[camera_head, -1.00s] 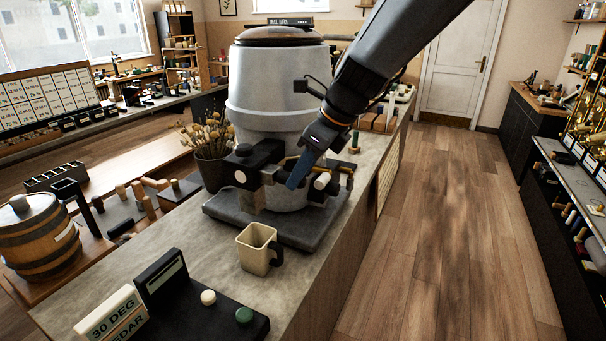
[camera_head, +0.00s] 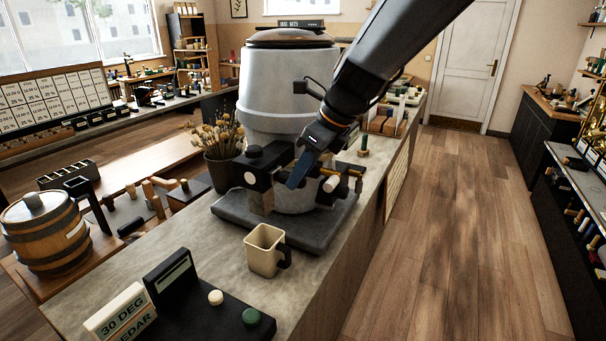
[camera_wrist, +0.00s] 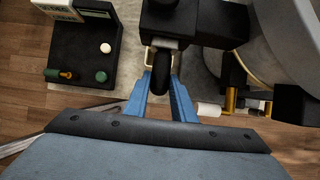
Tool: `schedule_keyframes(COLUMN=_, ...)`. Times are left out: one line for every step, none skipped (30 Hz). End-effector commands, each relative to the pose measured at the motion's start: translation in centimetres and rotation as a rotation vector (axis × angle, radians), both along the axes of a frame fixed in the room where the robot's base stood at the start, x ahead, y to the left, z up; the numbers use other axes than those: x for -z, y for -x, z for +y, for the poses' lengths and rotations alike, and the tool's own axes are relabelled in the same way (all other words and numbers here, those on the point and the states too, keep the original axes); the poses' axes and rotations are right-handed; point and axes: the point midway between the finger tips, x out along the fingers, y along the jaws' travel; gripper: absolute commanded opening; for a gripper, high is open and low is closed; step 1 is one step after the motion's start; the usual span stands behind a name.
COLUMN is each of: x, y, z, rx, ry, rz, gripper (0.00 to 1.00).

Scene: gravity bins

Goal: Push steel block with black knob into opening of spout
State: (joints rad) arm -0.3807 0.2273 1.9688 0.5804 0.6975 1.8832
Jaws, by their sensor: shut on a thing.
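My gripper (camera_head: 294,182) is at the front of the large pale urn, close to the right side of the black spout (camera_head: 263,177). In the wrist view its two blue fingers (camera_wrist: 161,92) are closed around a black knob (camera_wrist: 160,75). A small pale steel block (camera_wrist: 165,43) shows just beyond the knob, against the black spout body (camera_wrist: 190,22). How far the block sits in the opening cannot be told. In the head view my fingers hide the knob and block.
A cream mug (camera_head: 261,258) with a dark handle stands in front of the urn's grey base (camera_head: 235,211). Brass-and-white fittings (camera_wrist: 212,109) lie close right of my fingers. A black panel with buttons (camera_head: 192,310) is at the counter's near end.

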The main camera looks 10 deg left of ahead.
Motion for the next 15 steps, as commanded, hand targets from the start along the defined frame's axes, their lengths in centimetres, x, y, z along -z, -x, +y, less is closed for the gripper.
schedule_keyframes(x=-0.03, y=-0.05, z=0.14, rx=-0.001, ry=-0.001, rz=-0.001, gripper=0.0)
schedule_keyframes(x=-0.04, y=-0.07, z=0.21, rx=-0.001, ry=-0.001, rz=-0.001, gripper=0.0)
schedule_keyframes(x=-0.04, y=-0.1, z=0.3, rx=-0.001, ry=-0.001, rz=-0.001, gripper=0.0)
schedule_keyframes(x=-0.04, y=-0.14, z=0.36, rx=0.0, ry=0.0, rz=-0.002, gripper=0.0)
schedule_keyframes(x=-0.05, y=-0.16, z=0.43, rx=0.0, ry=0.0, rz=-0.002, gripper=0.0)
schedule_keyframes(x=-0.05, y=-0.2, z=0.51, rx=0.0, ry=0.0, rz=-0.002, gripper=0.0)
schedule_keyframes(x=-0.05, y=-0.22, z=0.58, rx=0.0, ry=0.0, rz=-0.002, gripper=0.0)
schedule_keyframes(x=-0.06, y=-0.24, z=0.64, rx=0.0, ry=0.0, rz=-0.002, gripper=0.0)
schedule_keyframes(x=-0.06, y=-0.28, z=0.72, rx=0.0, ry=0.0, rz=-0.002, gripper=0.0)
schedule_keyframes(x=-0.05, y=-0.3, z=0.77, rx=0.0, ry=0.0, rz=-0.002, gripper=0.0)
schedule_keyframes(x=-0.05, y=-0.33, z=0.84, rx=0.0, ry=0.0, rz=-0.002, gripper=0.0)
schedule_keyframes(x=-0.04, y=-0.35, z=0.92, rx=0.0, ry=0.0, rz=-0.002, gripper=0.0)
schedule_keyframes(x=-0.03, y=-0.37, z=0.98, rx=0.0, ry=0.0, rz=-0.001, gripper=0.0)
schedule_keyframes(x=-0.03, y=-0.4, z=1.04, rx=0.0, ry=0.0, rz=-0.001, gripper=0.0)
schedule_keyframes(x=-0.02, y=-0.42, z=1.12, rx=0.0, ry=0.0, rz=-0.001, gripper=0.0)
